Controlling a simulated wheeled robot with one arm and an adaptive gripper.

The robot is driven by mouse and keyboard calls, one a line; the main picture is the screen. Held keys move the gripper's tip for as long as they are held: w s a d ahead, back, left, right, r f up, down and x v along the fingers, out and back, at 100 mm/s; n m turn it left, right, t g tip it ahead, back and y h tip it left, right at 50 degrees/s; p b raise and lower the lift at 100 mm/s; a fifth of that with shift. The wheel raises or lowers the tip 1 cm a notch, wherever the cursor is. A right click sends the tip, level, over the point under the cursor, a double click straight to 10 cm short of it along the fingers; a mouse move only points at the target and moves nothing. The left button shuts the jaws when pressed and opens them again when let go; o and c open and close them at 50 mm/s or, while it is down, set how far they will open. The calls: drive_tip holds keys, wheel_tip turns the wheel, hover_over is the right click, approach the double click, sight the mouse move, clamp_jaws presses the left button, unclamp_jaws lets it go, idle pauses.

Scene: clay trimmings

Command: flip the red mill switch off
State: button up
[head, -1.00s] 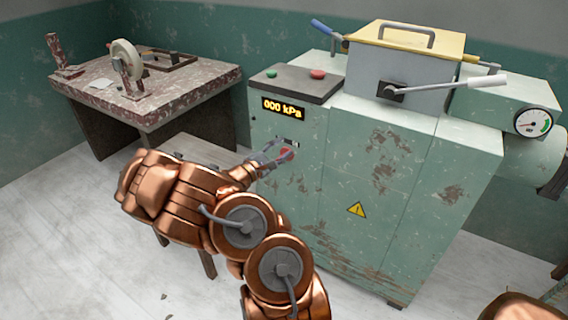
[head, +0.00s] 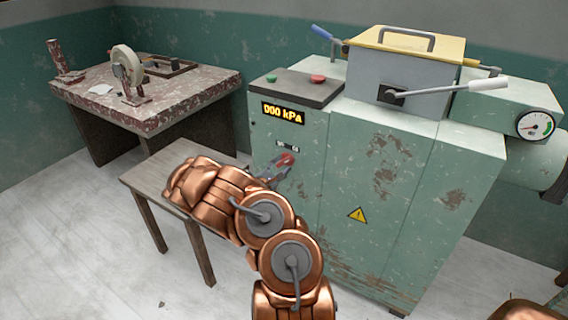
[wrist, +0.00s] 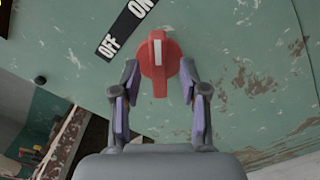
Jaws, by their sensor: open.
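The red mill switch (head: 286,159) is on the front of the green cabinet (head: 345,150), below the display. In the wrist view it is a round red knob (wrist: 159,50) with a raised bar that stands upright in the picture. A black label (wrist: 122,30) with OFF and ON lies up and left of it; OFF is at the lower end. My gripper (wrist: 159,76) is open, with a finger on each side of the knob's lower part. Whether the fingers touch it I cannot tell. My gripper (head: 270,173) partly covers the panel below the switch in the head view.
The display (head: 283,113) reads 000 kPa. Green (head: 271,78) and red (head: 318,79) buttons sit on the cabinet top. A lever (head: 450,88) sticks out right. A low wooden bench (head: 150,177) stands under my arm, and a speckled table (head: 180,105) is behind left.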

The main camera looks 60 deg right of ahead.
drive_tip(key=shift+d, duration=1.05)
clamp_jaws()
